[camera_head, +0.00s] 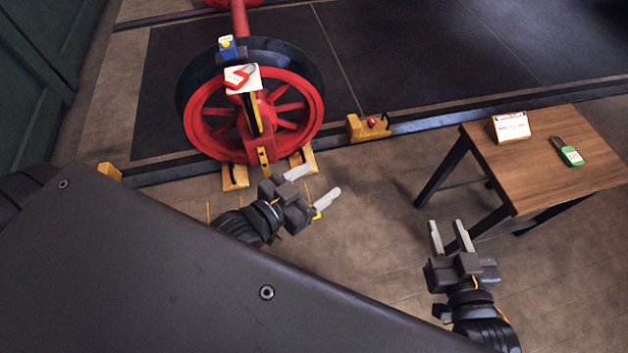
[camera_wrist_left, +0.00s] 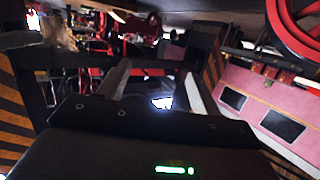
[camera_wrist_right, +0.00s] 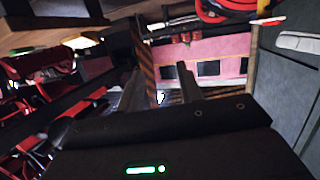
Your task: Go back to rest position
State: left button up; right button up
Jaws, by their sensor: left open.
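My left gripper (camera_head: 318,190) is open and empty, held in front of the red wheel in the head view. Its two fingers also show apart in the left wrist view (camera_wrist_left: 157,95). My right gripper (camera_head: 448,237) is open and empty, in front of the wooden table's left side. Its fingers also show apart in the right wrist view (camera_wrist_right: 160,88). Neither gripper touches any object that I can see.
A red spoked wheel (camera_head: 285,122) stands on a rail between yellow chocks (camera_head: 235,177). A wooden table (camera_head: 535,168) at right holds a small sign (camera_head: 511,127) and a green device (camera_head: 571,156). A yellow block (camera_head: 368,128) sits by the rail.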

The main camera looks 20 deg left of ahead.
dwell(0.4)
